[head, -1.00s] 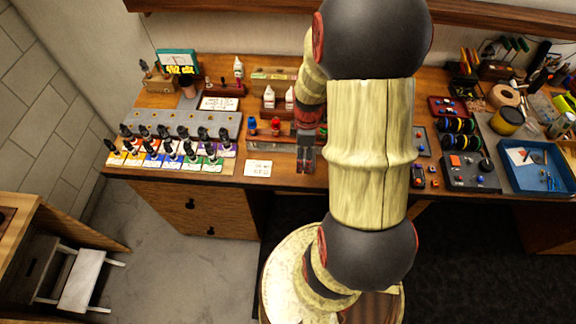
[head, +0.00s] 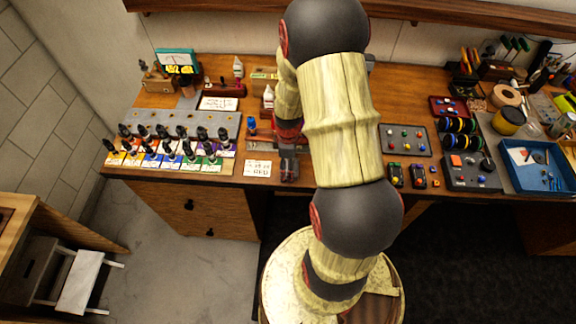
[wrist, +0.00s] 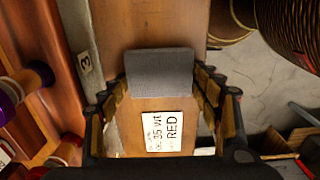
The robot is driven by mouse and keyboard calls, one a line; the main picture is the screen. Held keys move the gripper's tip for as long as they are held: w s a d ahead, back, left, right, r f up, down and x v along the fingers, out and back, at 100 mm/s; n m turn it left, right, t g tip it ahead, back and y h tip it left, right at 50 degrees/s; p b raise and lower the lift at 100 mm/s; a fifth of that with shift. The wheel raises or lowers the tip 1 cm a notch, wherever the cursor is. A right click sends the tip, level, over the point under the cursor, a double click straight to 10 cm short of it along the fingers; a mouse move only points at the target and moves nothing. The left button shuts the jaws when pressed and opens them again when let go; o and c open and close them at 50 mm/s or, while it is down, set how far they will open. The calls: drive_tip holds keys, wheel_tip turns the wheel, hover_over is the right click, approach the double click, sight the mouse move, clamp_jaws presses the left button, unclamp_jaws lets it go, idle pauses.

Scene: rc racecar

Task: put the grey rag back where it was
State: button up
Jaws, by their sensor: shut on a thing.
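The grey rag (wrist: 160,65) is a small, ribbed, dark grey piece in the wrist view, held between the fingertips of my gripper (wrist: 161,82). My gripper is shut on it. In the head view my gripper (head: 289,170) points down at the front edge of the wooden bench (head: 225,178), just right of a white card (head: 257,168). The wrist view shows the card (wrist: 168,132) between my fingers, below the rag, with "35 wt RED" on it. I cannot tell whether the rag touches the bench.
A grey rail marked 3 (wrist: 80,40) runs along the left in the wrist view. Several black-topped bottles (head: 170,150) stand on coloured cards to the left. A tray of small coloured parts (head: 405,140) and little cars (head: 417,176) lie to the right. My arm hides the bench's middle.

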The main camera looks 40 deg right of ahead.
drive_tip(key=shift+f, duration=0.15)
drive_tip(key=o, duration=1.1)
